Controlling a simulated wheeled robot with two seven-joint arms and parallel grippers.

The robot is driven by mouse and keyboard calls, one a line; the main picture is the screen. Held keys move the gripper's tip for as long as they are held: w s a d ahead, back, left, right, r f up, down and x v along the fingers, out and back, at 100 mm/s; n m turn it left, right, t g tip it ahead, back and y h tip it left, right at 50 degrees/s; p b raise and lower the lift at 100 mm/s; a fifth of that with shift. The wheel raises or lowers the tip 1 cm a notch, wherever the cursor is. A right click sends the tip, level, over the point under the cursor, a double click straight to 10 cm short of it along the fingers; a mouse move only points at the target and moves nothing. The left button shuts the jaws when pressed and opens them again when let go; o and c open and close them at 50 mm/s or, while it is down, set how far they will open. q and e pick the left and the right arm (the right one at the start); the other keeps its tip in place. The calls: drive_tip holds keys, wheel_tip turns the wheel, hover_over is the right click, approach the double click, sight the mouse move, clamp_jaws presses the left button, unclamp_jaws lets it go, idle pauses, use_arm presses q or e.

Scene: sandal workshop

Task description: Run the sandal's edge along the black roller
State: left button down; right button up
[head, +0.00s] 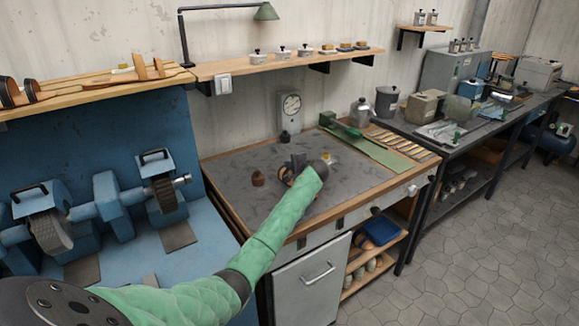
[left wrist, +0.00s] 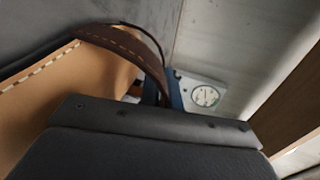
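The sandal (head: 287,176) is a small tan and brown shape at the bench top, partly hidden by my left gripper (head: 298,163). In the left wrist view the sandal (left wrist: 40,84) fills the left side, with a tan stitched footbed and a dark brown strap arching over it. My left gripper (left wrist: 163,92) is right at the strap; its dark body hides much of the sandal, and I cannot tell whether the fingers are closed on it. On the blue machine at left sit a dark roller (head: 50,232) and a second dark brown roller (head: 165,194). My right gripper is not in view.
A small brown object (head: 258,178) lies on the grey-topped workbench (head: 235,165), left of the gripper. A green strip (head: 375,152) and several tools lie at right. A shelf (head: 280,64) runs above.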

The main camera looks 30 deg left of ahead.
use_arm(q)
drive_tip(key=shift+a+r, duration=0.25)
drive_tip(key=shift+a, duration=0.25)
drive_tip(key=shift+a, duration=0.35)
drive_tip(key=shift+s+a+r, duration=0.1)
drive_tip(key=shift+a, duration=0.1)
drive_tip(key=shift+s+a, duration=0.15)
drive_tip(key=shift+a, duration=0.05)
idle(0.7)
drive_tip(key=shift+a+f+n, duration=0.4)
drive_tip(key=shift+f, duration=0.05)
drive_tip(key=shift+d+r+g+y+b, duration=0.1)
drive_tip(key=shift+d+g+y+b, duration=0.25)
drive_tip(key=shift+b, duration=0.2)
drive_tip(key=shift+s+a+n, duration=0.1)
drive_tip(key=shift+n, duration=0.3)
